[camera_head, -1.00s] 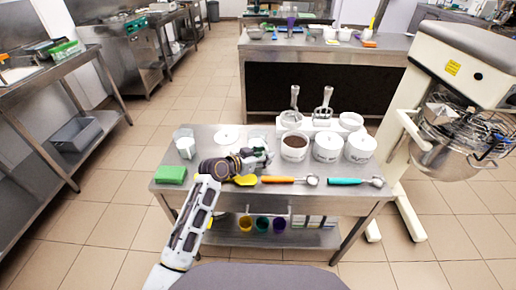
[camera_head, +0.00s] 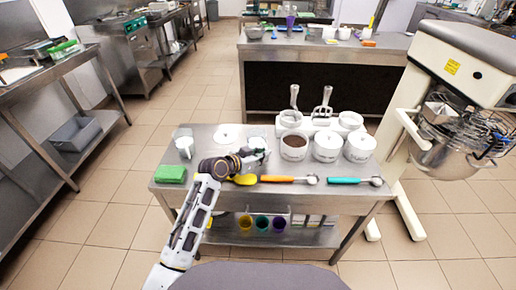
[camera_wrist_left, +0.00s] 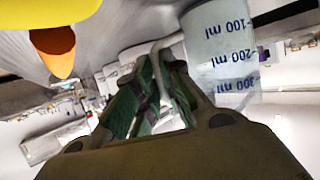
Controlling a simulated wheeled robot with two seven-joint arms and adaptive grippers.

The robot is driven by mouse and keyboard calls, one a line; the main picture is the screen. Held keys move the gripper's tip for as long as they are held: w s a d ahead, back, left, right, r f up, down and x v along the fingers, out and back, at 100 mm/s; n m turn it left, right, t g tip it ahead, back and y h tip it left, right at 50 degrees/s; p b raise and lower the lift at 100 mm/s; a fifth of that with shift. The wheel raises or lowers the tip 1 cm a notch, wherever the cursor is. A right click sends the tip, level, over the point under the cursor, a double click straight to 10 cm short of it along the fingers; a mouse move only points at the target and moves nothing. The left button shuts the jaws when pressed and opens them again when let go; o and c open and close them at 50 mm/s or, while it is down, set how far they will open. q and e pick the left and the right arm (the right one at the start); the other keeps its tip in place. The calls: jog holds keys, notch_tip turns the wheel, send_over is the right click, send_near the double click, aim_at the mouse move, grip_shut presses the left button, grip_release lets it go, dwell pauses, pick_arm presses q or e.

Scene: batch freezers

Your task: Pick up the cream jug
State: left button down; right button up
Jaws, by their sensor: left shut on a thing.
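The cream jug (camera_wrist_left: 222,50) is a pale jug with blue millilitre marks, close beside my fingers in the left wrist view. In the head view it is mostly hidden behind my left gripper (camera_head: 260,153), which is at the middle of the steel table. In the left wrist view the gripper's green-padded fingers (camera_wrist_left: 152,88) are shut on a thin pale strip that looks like the jug's handle. I cannot tell whether the jug is off the table. My right gripper is not in view.
On the steel table (camera_head: 225,172) are a green block (camera_head: 170,174), a white mug (camera_head: 184,147), an orange-handled scoop (camera_head: 285,179) and a teal-handled scoop (camera_head: 350,181). White tubs (camera_head: 327,147) stand right of the gripper. A large mixer (camera_head: 450,95) stands at the right.

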pick_arm(q)
jog(key=shift+r, duration=0.4)
jog(key=shift+r, duration=1.05)
notch_tip(320, 180, up, 7)
jog(key=shift+p, duration=0.45)
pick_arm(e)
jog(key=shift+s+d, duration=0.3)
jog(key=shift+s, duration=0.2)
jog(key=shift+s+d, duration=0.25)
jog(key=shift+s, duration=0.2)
pick_arm(q)
jog(key=shift+r, duration=0.15)
